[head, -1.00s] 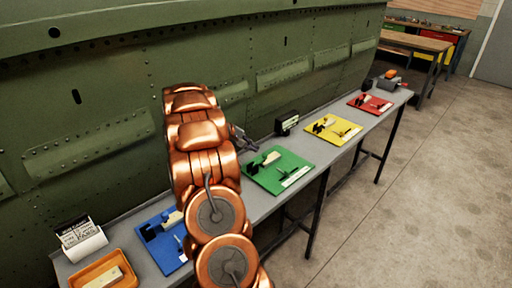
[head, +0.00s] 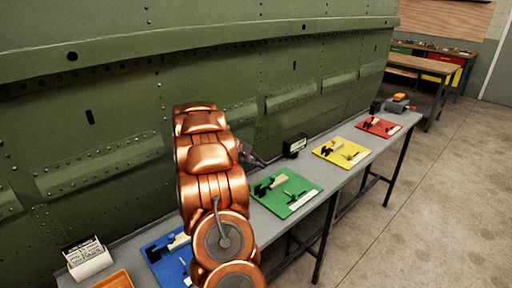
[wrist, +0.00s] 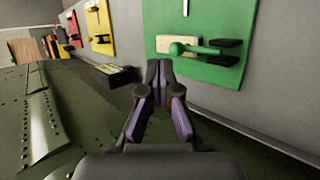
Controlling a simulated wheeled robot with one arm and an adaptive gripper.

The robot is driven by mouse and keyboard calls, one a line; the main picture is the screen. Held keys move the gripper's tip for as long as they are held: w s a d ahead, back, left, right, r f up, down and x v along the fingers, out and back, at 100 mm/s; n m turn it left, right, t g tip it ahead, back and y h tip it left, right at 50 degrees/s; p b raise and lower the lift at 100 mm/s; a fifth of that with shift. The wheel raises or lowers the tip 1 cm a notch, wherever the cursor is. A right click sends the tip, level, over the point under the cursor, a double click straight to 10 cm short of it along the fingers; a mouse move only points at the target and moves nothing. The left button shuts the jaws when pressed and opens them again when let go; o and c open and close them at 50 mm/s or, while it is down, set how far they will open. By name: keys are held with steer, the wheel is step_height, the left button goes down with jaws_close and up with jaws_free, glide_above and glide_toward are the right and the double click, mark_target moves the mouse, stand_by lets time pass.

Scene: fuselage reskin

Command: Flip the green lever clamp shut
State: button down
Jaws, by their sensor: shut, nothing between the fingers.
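The green board (head: 272,204) lies on the grey bench to the right of my arm in the head view. It carries a dark clamp (head: 264,187), a pale block (head: 280,181) and a white label strip. In the wrist view the green board (wrist: 205,74) fills the upper middle. The lever clamp's green ball-ended lever (wrist: 178,48) points left over the pale block from its dark base (wrist: 228,50). My gripper (wrist: 160,72) is shut and empty, just below the lever's ball in the picture. In the head view my gripper (head: 254,159) is partly hidden by my arm.
Blue (head: 160,265), yellow (head: 335,158) and red (head: 375,131) boards share the narrow bench (head: 340,177). A black box (head: 295,145) stands behind the green board. The green riveted fuselage wall (head: 120,100) rises along the bench's back. Floor is open at right.

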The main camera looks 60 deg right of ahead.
steer(key=w+r+b, duration=0.1)
steer(key=w+r, duration=0.2)
steer(key=r, duration=0.9)
steer(key=shift+w+d+r+b, duration=0.25)
steer(key=shift+w+d+b, duration=0.1)
steer(key=shift+d, duration=0.05)
steer(key=w+a+f+n+t+y, duration=0.1)
steer(key=a+n+t, duration=0.1)
steer(key=a, duration=1.4)
steer(key=w+a+f+n+t+y, duration=0.1)
steer(key=w+a+n+t+y, duration=0.1)
steer(key=a, duration=1.5)
steer(key=s+a+f+y, duration=0.2)
steer(key=s+a+f, duration=0.2)
steer(key=s+a, duration=0.6)
steer(key=s+a+f+n+y, duration=0.1)
steer(key=s+a+f+y, duration=0.1)
steer(key=s+a, duration=0.7)
steer(key=a+f, duration=0.1)
steer(key=a, duration=0.5)
steer(key=shift+s+f+n+t, duration=0.3)
steer(key=shift+s+f+t, duration=0.05)
steer(key=shift+s+t, duration=0.05)
steer(key=shift+a, duration=0.1)
